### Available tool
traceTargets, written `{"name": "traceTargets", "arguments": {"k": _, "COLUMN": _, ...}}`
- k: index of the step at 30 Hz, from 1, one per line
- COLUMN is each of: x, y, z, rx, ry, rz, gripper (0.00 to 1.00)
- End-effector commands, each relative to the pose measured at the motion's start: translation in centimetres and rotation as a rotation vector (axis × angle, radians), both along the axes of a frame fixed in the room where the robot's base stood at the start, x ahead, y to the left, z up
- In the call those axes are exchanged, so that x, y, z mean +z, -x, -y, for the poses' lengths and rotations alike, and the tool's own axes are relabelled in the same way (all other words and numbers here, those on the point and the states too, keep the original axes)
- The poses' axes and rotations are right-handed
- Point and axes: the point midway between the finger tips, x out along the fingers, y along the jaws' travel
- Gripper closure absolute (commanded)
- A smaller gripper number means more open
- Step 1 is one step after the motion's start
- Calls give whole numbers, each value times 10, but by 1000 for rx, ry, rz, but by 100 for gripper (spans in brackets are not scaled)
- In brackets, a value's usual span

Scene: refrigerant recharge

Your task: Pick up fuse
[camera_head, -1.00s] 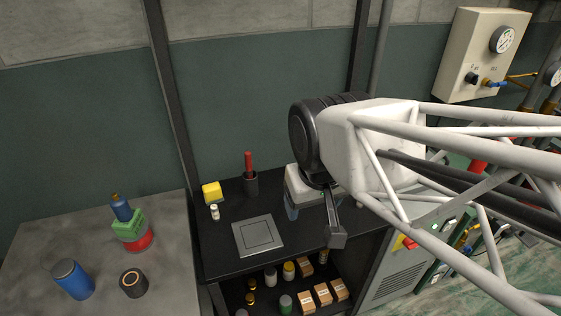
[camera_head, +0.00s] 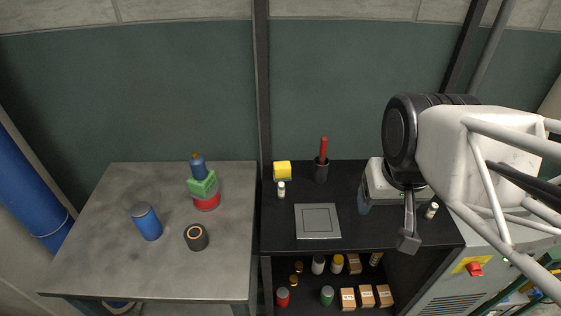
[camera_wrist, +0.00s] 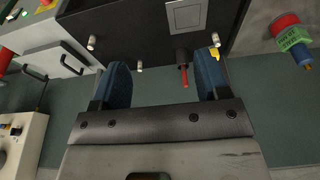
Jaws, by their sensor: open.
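I cannot tell for sure which item is the fuse. Small pale capped cylinders on the black bench look like candidates. One (camera_head: 281,188) stands in front of a yellow block. Another (camera_head: 432,210) stands just right of my gripper (camera_head: 386,222). In the wrist view, my gripper (camera_wrist: 164,82) shows two blue-padded fingers spread apart with nothing between them. That view shows one cylinder (camera_wrist: 139,67) between the fingers' directions but beyond them, another (camera_wrist: 91,43) to the left, and one (camera_wrist: 215,40) by the right finger. My gripper hides part of the bench in the head view.
The black bench holds a yellow block (camera_head: 282,170), a cup with a red-handled tool (camera_head: 322,160) and a square grey plate (camera_head: 318,221). Boxes (camera_head: 366,297) and jars fill the shelf below. The grey table (camera_head: 110,235) carries a blue can (camera_head: 146,221) and stacked coloured items.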

Motion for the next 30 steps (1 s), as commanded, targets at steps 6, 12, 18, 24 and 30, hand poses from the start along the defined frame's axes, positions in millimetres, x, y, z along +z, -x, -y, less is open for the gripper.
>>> {"name": "traceTargets", "arguments": {"k": 6, "x": 0, "y": 0, "z": 0, "rx": 0, "ry": 0, "rz": 0, "gripper": 31}}
{"name": "traceTargets", "arguments": {"k": 12, "x": 0, "y": 0, "z": 0, "rx": 0, "ry": 0, "rz": 0, "gripper": 46}}
{"name": "traceTargets", "arguments": {"k": 18, "x": 0, "y": 0, "z": 0, "rx": -1, "ry": 0, "rz": 0, "gripper": 46}}
{"name": "traceTargets", "arguments": {"k": 24, "x": -2, "y": -9, "z": 5, "rx": -28, "ry": -4, "rz": -7, "gripper": 46}}
{"name": "traceTargets", "arguments": {"k": 30, "x": -10, "y": -36, "z": 21, "rx": -116, "ry": -15, "rz": -28, "gripper": 46}}
